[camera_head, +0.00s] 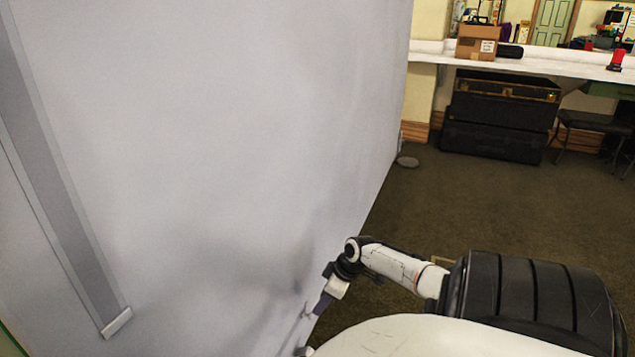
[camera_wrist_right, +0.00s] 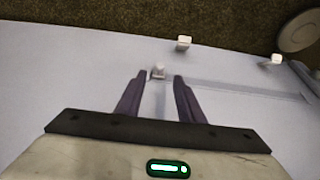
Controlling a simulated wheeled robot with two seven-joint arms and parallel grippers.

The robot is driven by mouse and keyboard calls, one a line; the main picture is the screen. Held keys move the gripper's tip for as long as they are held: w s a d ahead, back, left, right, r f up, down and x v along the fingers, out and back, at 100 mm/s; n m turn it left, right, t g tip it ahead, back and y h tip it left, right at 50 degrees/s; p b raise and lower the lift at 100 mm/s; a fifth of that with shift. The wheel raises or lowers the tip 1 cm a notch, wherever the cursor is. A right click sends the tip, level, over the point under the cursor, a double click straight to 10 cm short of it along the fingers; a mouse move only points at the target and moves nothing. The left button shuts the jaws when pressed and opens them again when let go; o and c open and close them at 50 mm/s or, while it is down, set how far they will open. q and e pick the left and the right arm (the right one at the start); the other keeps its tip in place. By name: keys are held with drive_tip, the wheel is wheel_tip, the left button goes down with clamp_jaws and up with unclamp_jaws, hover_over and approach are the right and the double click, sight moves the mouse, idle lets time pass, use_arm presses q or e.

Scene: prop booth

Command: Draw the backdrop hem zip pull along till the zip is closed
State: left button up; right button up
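The pale grey backdrop (camera_head: 220,130) fills the left and middle of the head view. In the right wrist view its surface (camera_wrist_right: 60,75) lies beyond my fingers. A small pale piece (camera_wrist_right: 158,71), which looks like the zip pull, stands at its hem between my right fingertips. A thin line, perhaps the zip, runs from near it toward the right. My right gripper (camera_head: 318,305) is low by the backdrop's lower edge. Its two purple fingers are apart, with visible gaps to the pale piece. How far the zip is closed cannot be told. My left gripper is not in view.
White tabs (camera_wrist_right: 183,43) stick out along the hem, with a round grey disc (camera_wrist_right: 299,31) beyond. A grey strip (camera_head: 60,170) runs down the backdrop at left. Dark cases (camera_head: 500,115) sit under a white counter (camera_head: 560,65). Brown carpet (camera_head: 450,200) is clear at right.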

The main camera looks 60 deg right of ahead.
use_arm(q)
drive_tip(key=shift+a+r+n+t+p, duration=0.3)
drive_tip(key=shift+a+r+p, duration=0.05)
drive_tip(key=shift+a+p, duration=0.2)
use_arm(e)
drive_tip(key=v, duration=0.3)
